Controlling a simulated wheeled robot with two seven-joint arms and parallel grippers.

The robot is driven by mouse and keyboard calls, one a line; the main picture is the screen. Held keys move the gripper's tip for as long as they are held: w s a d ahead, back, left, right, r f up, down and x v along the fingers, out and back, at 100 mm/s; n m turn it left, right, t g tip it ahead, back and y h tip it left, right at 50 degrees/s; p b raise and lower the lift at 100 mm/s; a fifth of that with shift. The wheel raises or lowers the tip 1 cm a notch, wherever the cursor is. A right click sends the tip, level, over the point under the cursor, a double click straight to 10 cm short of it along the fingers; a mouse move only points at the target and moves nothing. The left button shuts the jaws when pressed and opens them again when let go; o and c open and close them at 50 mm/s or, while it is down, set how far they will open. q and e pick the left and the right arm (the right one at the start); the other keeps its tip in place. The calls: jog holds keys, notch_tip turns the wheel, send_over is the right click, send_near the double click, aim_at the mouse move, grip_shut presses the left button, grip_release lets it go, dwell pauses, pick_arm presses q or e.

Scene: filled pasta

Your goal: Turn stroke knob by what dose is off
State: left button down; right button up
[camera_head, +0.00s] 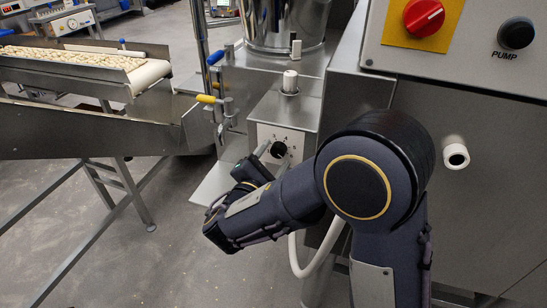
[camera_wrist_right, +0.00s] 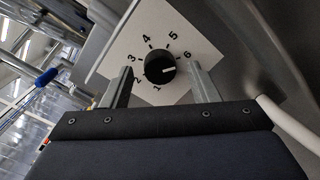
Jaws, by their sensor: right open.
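The stroke knob (camera_wrist_right: 160,67) is a round black knob with a white pointer line, on a white dial plate (camera_wrist_right: 180,40) numbered 1 to 6. In the right wrist view its pointer faces right, to the side of the 6. The knob also shows small on the steel housing in the head view (camera_head: 279,149). My right gripper (camera_wrist_right: 162,85) is open, with one finger on each side of the knob. I cannot tell whether either finger touches it. In the head view my right arm hides part of the dial plate. My left gripper is not in view.
A control panel with a red rotary switch (camera_head: 424,17) and a black pump knob (camera_head: 517,33) is at upper right. A white hose (camera_head: 306,262) hangs below the housing. Yellow and blue handles and a conveyor with pasta (camera_head: 75,56) are at left.

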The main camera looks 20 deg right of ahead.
jog(key=shift+w+d, duration=0.1)
jog(key=shift+w, duration=0.05)
jog(key=shift+c, duration=0.3)
jog(key=c, duration=0.9)
jog(key=n+p, duration=0.4)
jog(key=n, duration=0.1)
jog(key=shift+r, duration=0.15)
jog(key=shift+n+t+p, duration=0.3)
jog(key=shift+n+p, duration=1.55)
jog(key=shift+n, duration=0.65)
jog(key=shift+f, duration=0.25)
